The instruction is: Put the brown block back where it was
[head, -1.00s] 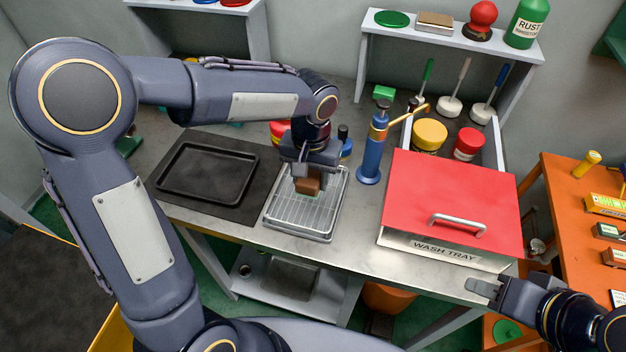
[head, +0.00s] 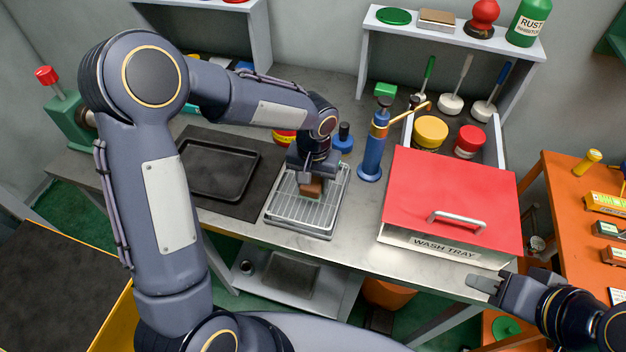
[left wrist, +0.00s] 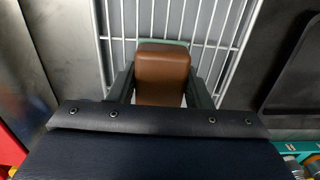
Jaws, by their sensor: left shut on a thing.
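The brown block (head: 311,188) is between the fingers of my left gripper (head: 309,182), over the wire rack in the metal tray (head: 325,222). In the left wrist view the brown block (left wrist: 162,70) sits between the two dark fingers, with the rack bars (left wrist: 215,30) behind it. A green edge shows just beyond the block. I cannot tell whether the block touches the rack. My left gripper is shut on it. My right gripper (head: 492,287) is at the lower right, empty, in front of the table edge; its fingers' gap is hard to make out.
A black tray (head: 218,190) on a dark mat lies left of the rack. A blue pump bottle (head: 372,158) stands to the right, then the red-lidded wash tray (head: 452,202). A dark-blue knobbed item (head: 343,140) stands behind the rack. An orange bench (head: 560,200) is at far right.

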